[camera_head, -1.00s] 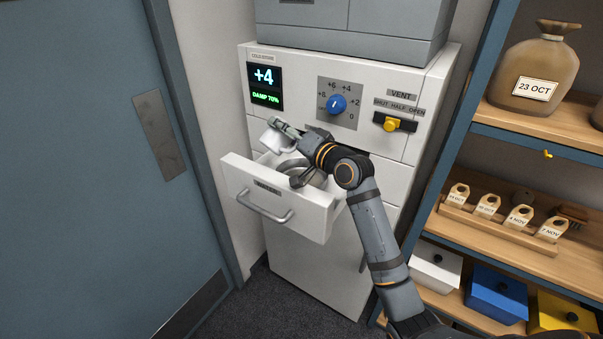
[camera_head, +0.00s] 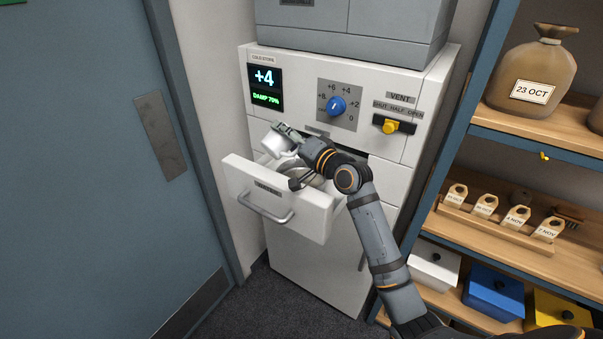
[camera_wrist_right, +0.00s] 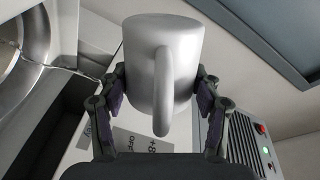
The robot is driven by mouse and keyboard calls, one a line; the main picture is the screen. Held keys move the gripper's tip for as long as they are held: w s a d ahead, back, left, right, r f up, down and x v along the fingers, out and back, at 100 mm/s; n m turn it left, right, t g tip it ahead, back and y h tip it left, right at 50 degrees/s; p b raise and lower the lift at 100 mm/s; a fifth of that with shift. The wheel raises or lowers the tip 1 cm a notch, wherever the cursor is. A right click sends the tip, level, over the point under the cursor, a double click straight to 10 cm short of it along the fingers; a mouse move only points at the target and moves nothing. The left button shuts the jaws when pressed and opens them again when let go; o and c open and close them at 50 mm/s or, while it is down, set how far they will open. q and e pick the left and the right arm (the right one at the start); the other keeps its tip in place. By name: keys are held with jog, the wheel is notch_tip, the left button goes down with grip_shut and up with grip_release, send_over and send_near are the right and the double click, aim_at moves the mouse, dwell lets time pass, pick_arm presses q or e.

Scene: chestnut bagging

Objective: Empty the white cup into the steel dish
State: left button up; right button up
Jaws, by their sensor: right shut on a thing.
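The white cup (camera_head: 277,144) is held over the open drawer, at the left of the steel dish. My right gripper (camera_head: 288,131) is shut on the cup. In the right wrist view the cup (camera_wrist_right: 150,70) sits between the two fingers of the gripper (camera_wrist_right: 160,88), with its handle facing the camera. The cup's inside is hidden, so I cannot tell its contents. The steel dish (camera_head: 315,179) stands in the drawer, partly covered by my right wrist. Its round rim also shows at the upper left of the right wrist view (camera_wrist_right: 42,62). My left gripper is out of view.
The drawer (camera_head: 310,216) is pulled out from the white cabinet (camera_head: 318,275). Above it are a blue dial (camera_head: 337,105) and a yellow vent slider (camera_head: 390,127). A blue door (camera_head: 90,230) is at the left, and shelves (camera_head: 500,217) with bags and bins are at the right.

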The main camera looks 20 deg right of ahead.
aim_at(292, 144)
jog(key=shift+w+d+f+m+p, duration=0.2)
jog(key=shift+f+m+p, duration=0.3)
jog(key=shift+m, duration=0.3)
dwell(0.6)
jog(key=shift+w+d+f+m, duration=0.45)
jog(key=shift+d+m, duration=0.2)
jog(key=shift+m, duration=0.25)
dwell(0.5)
jog(key=shift+f+m+p, duration=0.55)
jog(key=shift+f+m, duration=0.1)
jog(key=shift+m, duration=0.15)
dwell(0.3)
jog(key=shift+m+p, duration=0.3)
jog(key=shift+p, duration=0.05)
